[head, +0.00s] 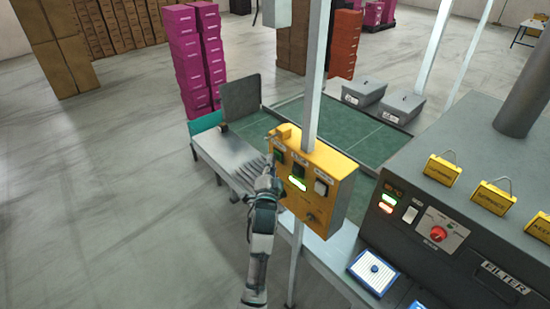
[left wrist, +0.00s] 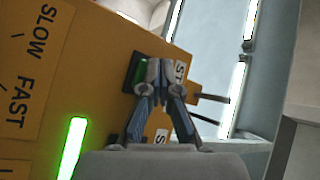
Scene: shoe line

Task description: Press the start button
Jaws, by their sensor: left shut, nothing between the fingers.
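The yellow control box (head: 326,207) is mounted on a pale post. It carries a green button (head: 279,156) at its upper left, and a green button (left wrist: 153,76) also shows in the left wrist view, partly behind my fingers. A label beside it begins with "ST"; the rest is hidden. My left gripper (head: 271,161) is shut and empty, its fingertips in front of the box by the green button. In the left wrist view the fingertips (left wrist: 161,70) overlap the button; I cannot tell whether they touch it. My right gripper is not in view.
A lit green bar (head: 297,183), a white switch (head: 321,187) and a knob (head: 312,217) are also on the box. A grey machine (head: 450,215) stands to the right. A green-topped conveyor (head: 345,130) lies behind. The floor at left is clear.

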